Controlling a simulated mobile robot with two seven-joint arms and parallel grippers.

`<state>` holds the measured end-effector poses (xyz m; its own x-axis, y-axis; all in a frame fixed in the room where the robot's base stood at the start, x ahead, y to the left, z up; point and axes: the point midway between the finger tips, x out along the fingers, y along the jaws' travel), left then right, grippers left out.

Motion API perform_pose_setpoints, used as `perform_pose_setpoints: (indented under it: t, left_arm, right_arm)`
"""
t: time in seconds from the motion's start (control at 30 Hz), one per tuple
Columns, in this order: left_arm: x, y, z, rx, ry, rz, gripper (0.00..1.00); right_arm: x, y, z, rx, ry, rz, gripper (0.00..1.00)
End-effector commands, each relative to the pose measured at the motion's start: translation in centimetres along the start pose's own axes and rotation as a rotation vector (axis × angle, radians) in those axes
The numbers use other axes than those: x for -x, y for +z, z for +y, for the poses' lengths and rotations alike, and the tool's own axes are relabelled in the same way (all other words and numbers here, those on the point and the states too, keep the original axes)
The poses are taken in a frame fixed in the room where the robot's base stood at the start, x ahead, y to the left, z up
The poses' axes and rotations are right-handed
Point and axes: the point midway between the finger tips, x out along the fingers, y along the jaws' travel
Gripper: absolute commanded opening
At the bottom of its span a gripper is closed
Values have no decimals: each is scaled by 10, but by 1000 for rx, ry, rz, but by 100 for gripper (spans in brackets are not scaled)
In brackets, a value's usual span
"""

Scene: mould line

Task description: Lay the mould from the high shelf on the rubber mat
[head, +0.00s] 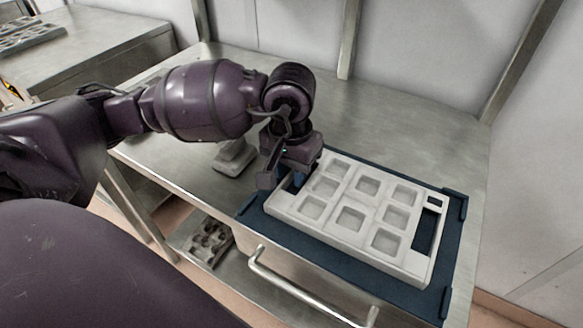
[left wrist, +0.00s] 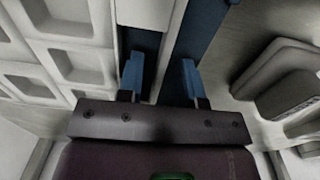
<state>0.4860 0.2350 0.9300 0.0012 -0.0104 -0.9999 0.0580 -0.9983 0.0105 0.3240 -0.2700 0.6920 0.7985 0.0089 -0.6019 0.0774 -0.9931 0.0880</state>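The mould (head: 350,219) is a pale tray with square pockets. It lies flat on the dark blue rubber mat (head: 452,212), which has raised corners. A slot shows at its right end. My left gripper (head: 285,182) is at the mould's left end, pointing down. In the left wrist view, its blue fingers (left wrist: 161,78) stand apart. The mould's pocketed face (left wrist: 80,65) is to the left, and its pale end bar (left wrist: 172,40) runs between the fingers with a dark gap at the left one. My right gripper is not in view.
A small pale stacked block (head: 234,157) stands on the metal table (head: 400,110) left of the mat; it also shows in the left wrist view (left wrist: 285,85). Another mould (head: 208,241) lies on a lower shelf. A handle (head: 300,290) sticks out at the front. Posts and a wall are behind.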

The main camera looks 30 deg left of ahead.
Motion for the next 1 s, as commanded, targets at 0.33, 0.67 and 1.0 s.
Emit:
perform_pose_setpoints:
  t: [0.33,0.67,1.0]
  left_arm:
    - [5,0,0,0,1,2,33]
    - [59,-1,0,-1,0,9,33]
    - [112,0,0,-1,1,4,33]
  right_arm:
    - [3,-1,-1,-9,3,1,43]
    - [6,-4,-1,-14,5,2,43]
    - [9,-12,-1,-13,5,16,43]
